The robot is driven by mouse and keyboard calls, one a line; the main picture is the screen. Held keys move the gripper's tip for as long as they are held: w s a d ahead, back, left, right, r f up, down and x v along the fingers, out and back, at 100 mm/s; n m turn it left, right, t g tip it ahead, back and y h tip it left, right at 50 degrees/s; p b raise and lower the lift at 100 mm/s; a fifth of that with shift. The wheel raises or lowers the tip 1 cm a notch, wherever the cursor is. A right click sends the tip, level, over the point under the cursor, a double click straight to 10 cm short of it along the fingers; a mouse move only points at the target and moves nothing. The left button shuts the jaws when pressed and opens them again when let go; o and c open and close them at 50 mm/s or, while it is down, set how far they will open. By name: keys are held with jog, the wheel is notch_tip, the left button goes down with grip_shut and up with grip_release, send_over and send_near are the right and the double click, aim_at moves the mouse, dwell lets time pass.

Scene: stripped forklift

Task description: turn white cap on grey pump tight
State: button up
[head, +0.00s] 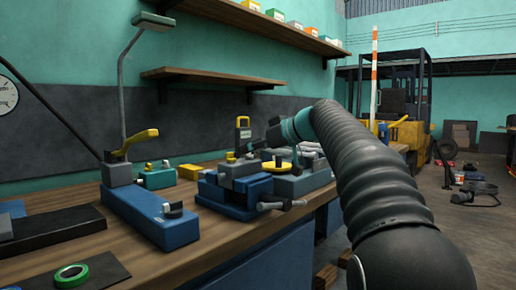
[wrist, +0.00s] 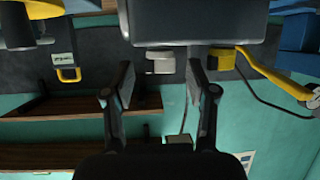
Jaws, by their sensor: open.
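The grey pump (wrist: 195,22) fills the top middle of the wrist view, which looks upside down. The white cap (wrist: 160,63) sits on the pump's face. My gripper (wrist: 160,80) is open, one finger on each side of the cap, with a gap visible on both sides. In the head view the grey block (head: 240,168) that looks like the pump sits in a blue vise (head: 232,198) on the bench. My gripper (head: 258,145) is above it at the end of my arm, small and partly hidden. I cannot make out the cap clearly there.
A yellow disc (head: 277,165) stands right of the pump. A yellow-black fitting (wrist: 222,57) is beside the cap. A yellow-handled lever on a blue base (head: 150,212) stands to the left. A green tape roll (head: 71,276) lies at the front.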

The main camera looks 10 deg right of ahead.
grip_shut()
jog(key=shift+s+a+f+m+t+h+b, duration=0.2)
jog(key=shift+m+t+h+b, duration=0.35)
jog(key=shift+b, duration=0.4)
jog(key=shift+r+m+t+h+b, duration=0.25)
jog(key=shift+m+t+h+b, duration=0.25)
jog(key=shift+m+h, duration=0.55)
grip_release()
jog(key=shift+d, duration=0.1)
